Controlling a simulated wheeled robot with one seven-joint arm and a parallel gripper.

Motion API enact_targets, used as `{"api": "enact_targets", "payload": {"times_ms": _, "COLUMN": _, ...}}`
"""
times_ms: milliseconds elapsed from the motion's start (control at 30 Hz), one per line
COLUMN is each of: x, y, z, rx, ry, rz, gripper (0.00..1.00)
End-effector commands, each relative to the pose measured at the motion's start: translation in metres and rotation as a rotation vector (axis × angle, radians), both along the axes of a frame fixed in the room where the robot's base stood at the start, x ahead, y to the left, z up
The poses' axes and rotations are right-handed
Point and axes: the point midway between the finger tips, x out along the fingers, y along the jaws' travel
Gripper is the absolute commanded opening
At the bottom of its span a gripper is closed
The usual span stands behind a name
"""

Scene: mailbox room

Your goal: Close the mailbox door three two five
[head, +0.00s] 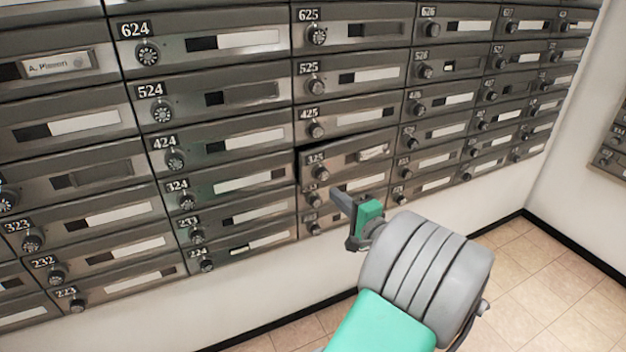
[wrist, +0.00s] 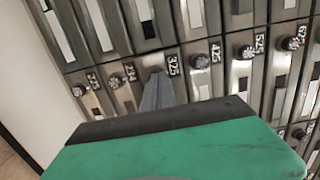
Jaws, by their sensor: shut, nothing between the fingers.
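Mailbox door 325 (head: 345,158) is a metal door with a number plate, a round dial lock and a small label window. It stands slightly proud of its neighbours, with a dark gap along its top and left edges, so it looks a little ajar. My gripper (head: 340,200) is shut and empty, just below and in front of that door. In the wrist view its grey fingers (wrist: 157,92) point at the door's 325 plate (wrist: 172,65) and cover part of its dial. I cannot tell whether the fingertips touch the door.
Door 425 (head: 350,118) above is flush, as are the doors in the column at left, including 324 (head: 230,180). Several small doors with dials lie below and right. The tiled floor (head: 555,262) at right is clear.

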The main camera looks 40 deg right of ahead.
Motion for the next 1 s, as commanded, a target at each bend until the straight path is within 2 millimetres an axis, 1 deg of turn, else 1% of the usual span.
{"api": "enact_targets", "payload": {"times_ms": 33, "x": 0.012, "y": 0.0, "z": -0.001, "rx": -0.004, "ry": 0.002, "rz": 0.007, "gripper": 0.0}}
{"api": "enact_targets", "payload": {"times_ms": 300, "x": 0.071, "y": -0.011, "z": -0.001, "rx": -0.005, "ry": 0.003, "rz": 0.008, "gripper": 0.0}}
{"api": "enact_targets", "payload": {"times_ms": 400, "x": 0.09, "y": -0.015, "z": -0.001, "rx": -0.005, "ry": 0.003, "rz": 0.006, "gripper": 0.0}}
{"api": "enact_targets", "payload": {"times_ms": 500, "x": 0.104, "y": -0.017, "z": -0.001, "rx": -0.003, "ry": 0.004, "rz": 0.005, "gripper": 0.0}}
{"api": "enact_targets", "payload": {"times_ms": 667, "x": 0.114, "y": -0.02, "z": 0.0, "rx": -0.003, "ry": 0.004, "rz": 0.003, "gripper": 0.0}}
{"api": "enact_targets", "payload": {"times_ms": 933, "x": 0.114, "y": -0.02, "z": 0.0, "rx": -0.003, "ry": 0.004, "rz": 0.002, "gripper": 0.0}}
{"api": "enact_targets", "payload": {"times_ms": 1000, "x": 0.117, "y": -0.021, "z": 0.0, "rx": -0.004, "ry": 0.005, "rz": 0.003, "gripper": 0.0}}
